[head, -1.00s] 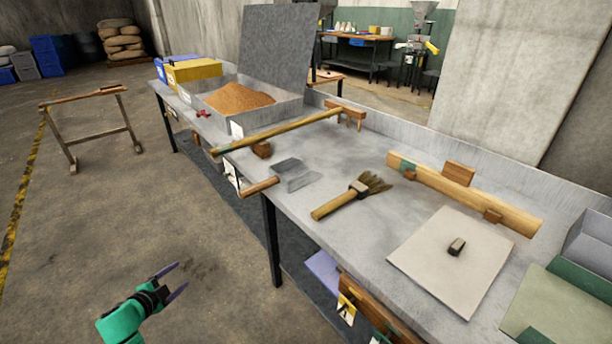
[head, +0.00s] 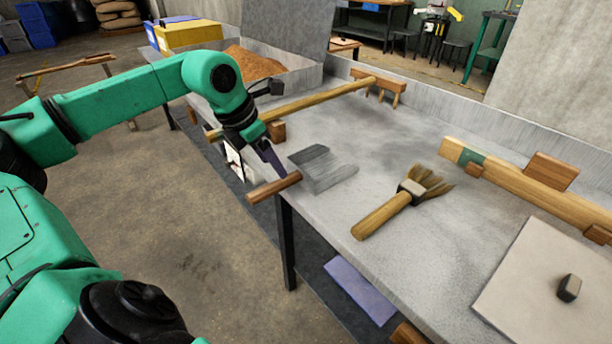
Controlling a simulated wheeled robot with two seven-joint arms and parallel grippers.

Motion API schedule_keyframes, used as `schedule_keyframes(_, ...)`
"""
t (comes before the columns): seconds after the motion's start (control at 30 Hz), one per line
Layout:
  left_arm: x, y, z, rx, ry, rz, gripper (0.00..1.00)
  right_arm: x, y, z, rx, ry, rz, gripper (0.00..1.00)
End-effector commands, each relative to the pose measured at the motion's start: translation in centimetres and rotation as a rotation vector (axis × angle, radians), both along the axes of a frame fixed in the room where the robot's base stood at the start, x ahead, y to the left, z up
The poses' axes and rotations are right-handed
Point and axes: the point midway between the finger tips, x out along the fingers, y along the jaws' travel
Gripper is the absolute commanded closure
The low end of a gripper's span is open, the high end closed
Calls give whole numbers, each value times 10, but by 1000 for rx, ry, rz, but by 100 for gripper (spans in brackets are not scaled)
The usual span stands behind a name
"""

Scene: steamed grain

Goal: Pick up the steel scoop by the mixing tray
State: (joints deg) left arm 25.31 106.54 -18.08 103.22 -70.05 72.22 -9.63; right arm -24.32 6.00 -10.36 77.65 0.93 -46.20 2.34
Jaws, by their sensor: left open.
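The steel scoop (head: 322,168) lies on the grey bench top near its front edge, left of the brush. Its wooden handle (head: 273,188) sticks out over the edge toward the lower left. The mixing tray (head: 298,80), a grey metal box with a heap of brown grain, stands farther back along the bench. My left gripper (head: 271,157) is open and points down just above the handle; a small gap seems to remain, but contact is hard to judge. Its fingers overlap each other in this view. My right gripper is not in view.
A long-handled wooden rake (head: 315,98) rests on the bench close behind my left gripper. A brush (head: 385,212) lies right of the scoop. A pale board (head: 535,285) with a dark knob lies farther right. The bench between scoop and back wall is clear.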

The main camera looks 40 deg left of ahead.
Motion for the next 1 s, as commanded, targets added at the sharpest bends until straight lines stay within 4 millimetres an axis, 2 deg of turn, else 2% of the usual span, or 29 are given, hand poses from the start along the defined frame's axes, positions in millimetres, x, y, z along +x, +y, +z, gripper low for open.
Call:
schedule_keyframes(0.07,5,-2,-13,-3,3,-2,29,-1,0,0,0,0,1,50)
schedule_keyframes(0.2,12,-4,-25,-4,1,-1,29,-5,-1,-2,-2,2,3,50)
schedule_keyframes(0.27,15,-7,-32,-6,3,0,29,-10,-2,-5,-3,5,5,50)
schedule_keyframes(0.37,23,-11,-42,-10,4,0,29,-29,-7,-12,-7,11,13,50)
schedule_keyframes(0.5,26,-9,-57,-1,4,5,29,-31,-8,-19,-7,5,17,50)
schedule_keyframes(0.7,31,-11,-66,-2,1,2,29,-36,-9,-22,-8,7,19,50)
schedule_keyframes(0.93,32,-11,-66,-3,-2,2,29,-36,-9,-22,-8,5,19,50)
schedule_keyframes(1.0,32,-11,-66,-3,-2,2,56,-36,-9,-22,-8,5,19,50)
